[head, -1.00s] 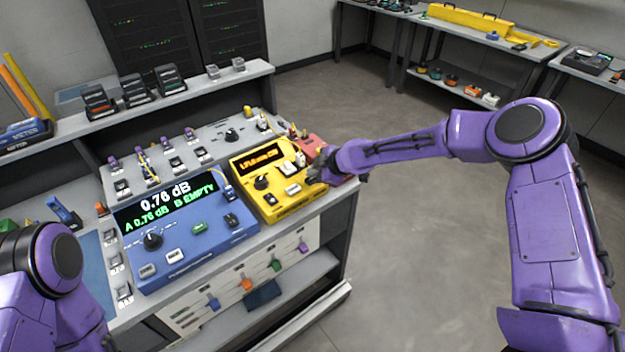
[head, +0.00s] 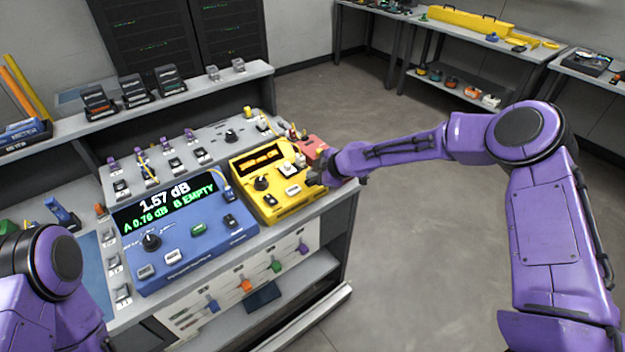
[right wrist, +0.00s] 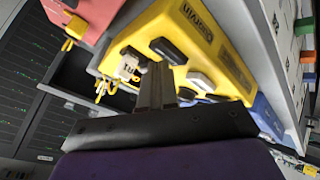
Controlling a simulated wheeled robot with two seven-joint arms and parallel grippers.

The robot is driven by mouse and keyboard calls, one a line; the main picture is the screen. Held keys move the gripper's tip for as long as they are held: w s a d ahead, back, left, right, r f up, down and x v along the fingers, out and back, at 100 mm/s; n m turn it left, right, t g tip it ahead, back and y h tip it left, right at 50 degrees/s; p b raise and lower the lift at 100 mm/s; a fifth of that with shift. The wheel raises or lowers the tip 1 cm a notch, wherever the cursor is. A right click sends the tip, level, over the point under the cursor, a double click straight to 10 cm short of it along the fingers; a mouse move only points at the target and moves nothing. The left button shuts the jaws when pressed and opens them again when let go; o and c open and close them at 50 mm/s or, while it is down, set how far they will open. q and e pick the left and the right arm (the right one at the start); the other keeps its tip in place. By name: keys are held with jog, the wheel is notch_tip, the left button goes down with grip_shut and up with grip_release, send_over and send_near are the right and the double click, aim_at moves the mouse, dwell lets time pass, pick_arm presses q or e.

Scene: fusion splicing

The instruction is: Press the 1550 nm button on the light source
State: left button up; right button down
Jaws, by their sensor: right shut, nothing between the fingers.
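The light source (head: 272,207) is a yellow box on the bench with a small orange-lit display (head: 258,159), a black knob and pale buttons. The display text is too small to read. My right gripper (head: 318,172) is shut and empty at the box's right side, by the pale buttons. In the right wrist view, the shut fingers (right wrist: 158,80) reach over the yellow box beside a white labelled button (right wrist: 129,68). I cannot tell which button is the 1550 nm one, or whether the tips touch a button. My left gripper is out of view; only part of its arm shows.
A blue meter (head: 190,250) left of the light source reads 1.57 dB in white, with green text below. A red box (head: 312,150) stands just behind the right gripper. A yellow cable loops near the light source. Open floor lies to the right.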

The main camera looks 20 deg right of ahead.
aim_at(314, 182)
jog(key=shift+r, duration=0.1)
dwell(0.3)
jog(key=shift+r+p, duration=0.6)
jog(key=shift+r, duration=0.15)
notch_tip(314, 182, up, 5)
jog(key=p, duration=0.3)
jog(key=shift+p, duration=0.4)
